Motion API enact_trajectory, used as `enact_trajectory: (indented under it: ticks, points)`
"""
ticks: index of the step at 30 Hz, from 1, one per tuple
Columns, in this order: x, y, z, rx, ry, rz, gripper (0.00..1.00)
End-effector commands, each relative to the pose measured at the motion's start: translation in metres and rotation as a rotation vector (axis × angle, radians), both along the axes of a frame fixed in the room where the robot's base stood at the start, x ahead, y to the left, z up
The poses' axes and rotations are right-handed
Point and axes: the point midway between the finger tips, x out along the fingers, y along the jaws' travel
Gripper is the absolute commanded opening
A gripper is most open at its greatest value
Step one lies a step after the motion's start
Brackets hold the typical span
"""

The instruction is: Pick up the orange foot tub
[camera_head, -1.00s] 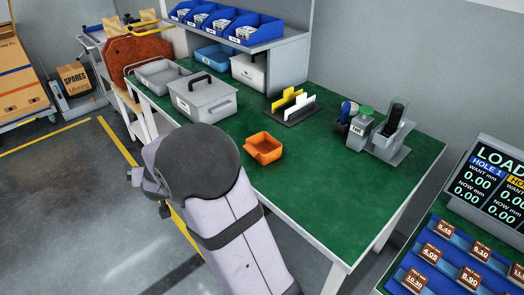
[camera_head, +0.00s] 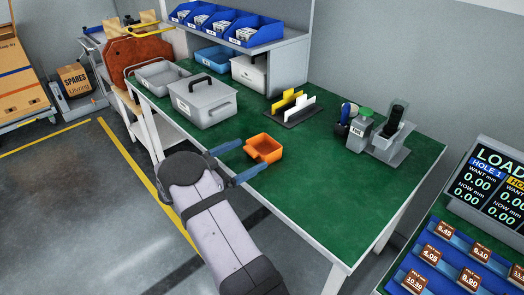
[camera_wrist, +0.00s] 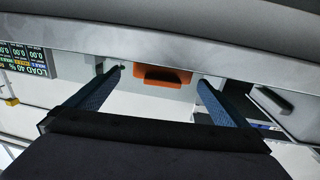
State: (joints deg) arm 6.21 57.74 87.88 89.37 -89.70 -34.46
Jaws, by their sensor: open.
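The orange foot tub (camera_head: 265,147) is a small open box standing upright on the green bench top. In the wrist view the tub (camera_wrist: 162,75) shows ahead, between my two fingers. My gripper (camera_head: 252,155) is open and empty, reaching in low over the bench's front edge. Its blue fingertips are at the near side of the tub, one toward each side. In the wrist view the fingers of my gripper (camera_wrist: 158,76) are spread wider than the tub, with a gap on both sides. I cannot tell whether the fingertips overlap the tub's sides.
A grey lidded box (camera_head: 203,101) stands behind and left of the tub. A dark rack with yellow and white cards (camera_head: 291,107) is behind it. A grinder-like stand (camera_head: 392,138) is at the right. The front right of the green bench (camera_head: 335,205) is clear.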

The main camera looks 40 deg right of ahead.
Motion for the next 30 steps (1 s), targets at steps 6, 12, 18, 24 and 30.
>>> enact_trajectory:
  ticks: [6,12,18,24,30]
  points:
    - [-0.001,-0.016,0.001,0.0,-0.001,-0.001,1.0]
    - [-0.001,-0.021,0.001,0.002,-0.002,0.002,1.0]
    - [-0.001,-0.037,0.006,0.002,-0.002,0.0,1.0]
    - [-0.002,-0.062,0.007,0.002,-0.001,0.0,1.0]
    - [-0.003,-0.073,0.007,0.002,-0.001,0.002,1.0]
